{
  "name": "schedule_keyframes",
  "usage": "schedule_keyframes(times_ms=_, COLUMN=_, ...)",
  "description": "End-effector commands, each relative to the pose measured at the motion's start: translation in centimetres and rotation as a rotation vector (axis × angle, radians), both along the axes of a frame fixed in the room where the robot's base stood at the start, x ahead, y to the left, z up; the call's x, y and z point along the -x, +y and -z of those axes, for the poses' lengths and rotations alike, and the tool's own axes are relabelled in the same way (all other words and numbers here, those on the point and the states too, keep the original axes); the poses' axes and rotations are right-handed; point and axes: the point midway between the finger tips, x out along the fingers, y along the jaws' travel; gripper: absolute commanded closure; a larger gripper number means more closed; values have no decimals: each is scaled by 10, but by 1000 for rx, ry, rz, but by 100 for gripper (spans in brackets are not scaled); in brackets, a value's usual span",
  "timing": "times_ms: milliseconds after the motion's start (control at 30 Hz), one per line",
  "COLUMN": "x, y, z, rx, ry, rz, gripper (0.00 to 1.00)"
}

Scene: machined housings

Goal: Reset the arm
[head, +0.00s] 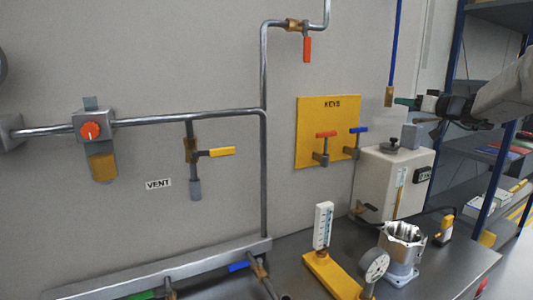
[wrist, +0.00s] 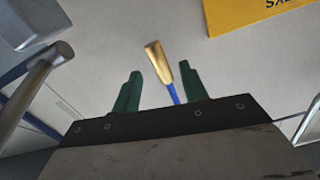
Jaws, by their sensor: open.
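My arm reaches in from the right in the head view, with my gripper (head: 398,101) level in front of the grey wall. In the wrist view my gripper (wrist: 160,70) is open, its two green fingers spread apart. A brass fitting (wrist: 155,57) on a blue hose (wrist: 173,93) shows in the gap between the fingers, nearer the right one. In the head view the brass fitting (head: 389,97) hangs at the end of the blue hose (head: 396,45), right at the fingertips. I cannot tell whether a finger touches it.
Below my gripper stand a white box unit (head: 390,185) and a grey block (head: 410,136). A machined housing (head: 401,252) and a gauge (head: 374,266) are on the bench. Shelves (head: 480,145) stand at right.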

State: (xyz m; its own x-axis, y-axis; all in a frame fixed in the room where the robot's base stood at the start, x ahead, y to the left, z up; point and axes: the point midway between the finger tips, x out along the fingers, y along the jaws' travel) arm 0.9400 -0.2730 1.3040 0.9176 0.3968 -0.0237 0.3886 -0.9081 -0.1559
Motion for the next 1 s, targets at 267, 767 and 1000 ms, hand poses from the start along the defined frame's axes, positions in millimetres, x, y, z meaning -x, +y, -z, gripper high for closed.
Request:
schedule_keyframes(times_ms=267, x=77, y=78, z=99, rx=-252, ry=587, rz=-120, gripper=57)
schedule_keyframes(times_ms=767, x=384, y=227, z=189, rx=0, ry=1492, rz=130, gripper=57)
schedule_keyframes(times_ms=1000, x=491, y=228, z=213, rx=294, ry=1512, rz=278, gripper=57)
